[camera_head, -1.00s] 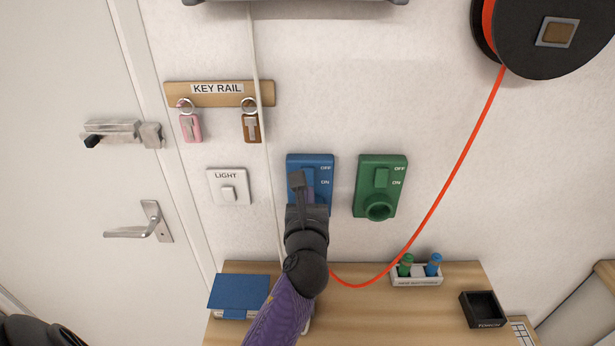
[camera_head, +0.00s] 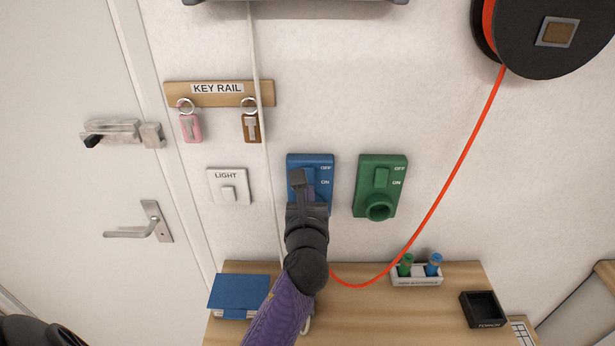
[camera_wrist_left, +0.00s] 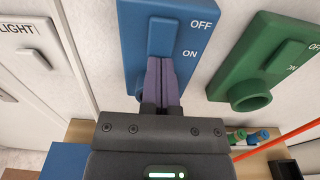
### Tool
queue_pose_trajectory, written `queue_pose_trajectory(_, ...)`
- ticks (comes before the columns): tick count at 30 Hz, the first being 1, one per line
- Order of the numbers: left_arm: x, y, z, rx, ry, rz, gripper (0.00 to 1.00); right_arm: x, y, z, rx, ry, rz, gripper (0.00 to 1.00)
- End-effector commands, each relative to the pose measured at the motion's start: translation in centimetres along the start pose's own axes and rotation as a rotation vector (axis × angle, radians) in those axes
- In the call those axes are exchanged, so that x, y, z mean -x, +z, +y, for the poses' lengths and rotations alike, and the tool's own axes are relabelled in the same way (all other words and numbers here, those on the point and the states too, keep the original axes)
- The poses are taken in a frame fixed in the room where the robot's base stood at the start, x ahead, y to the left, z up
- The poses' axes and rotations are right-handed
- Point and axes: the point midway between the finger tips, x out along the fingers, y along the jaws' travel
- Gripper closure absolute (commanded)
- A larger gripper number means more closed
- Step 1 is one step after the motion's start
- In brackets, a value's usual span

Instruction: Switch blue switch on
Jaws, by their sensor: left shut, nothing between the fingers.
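The blue switch (camera_head: 325,163) is a blue box on the wall with a blue toggle and white OFF and ON labels, OFF above ON. In the left wrist view its toggle (camera_wrist_left: 161,36) sits in the upper part of the box. My left gripper (camera_head: 311,195) is in front of the box, and its arm hides the box's lower part in the head view. Its purple fingers (camera_wrist_left: 161,64) are shut and empty, with their tips at the toggle's lower end. I cannot tell whether they touch it. My right gripper is not in view.
A green switch box (camera_head: 395,167) with a round socket is close on the right. A light switch (camera_head: 229,188) and a hanging white cord (camera_head: 266,150) are on the left. Below is a wooden table (camera_head: 375,315) with a blue book (camera_head: 239,292). A red cable (camera_head: 455,160) hangs at right.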

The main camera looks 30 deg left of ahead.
Motion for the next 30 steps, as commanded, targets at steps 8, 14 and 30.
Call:
queue_pose_trajectory(8,-0.4,0.1,0.0,0.000,0.000,-0.002,1.00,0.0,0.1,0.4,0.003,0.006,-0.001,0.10)
queue_pose_trajectory(14,-0.7,0.0,0.0,0.000,0.000,-0.001,1.00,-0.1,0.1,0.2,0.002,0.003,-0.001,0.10)
queue_pose_trajectory(30,1.7,0.2,0.0,-0.001,-0.001,0.001,1.00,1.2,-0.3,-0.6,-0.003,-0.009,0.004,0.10)
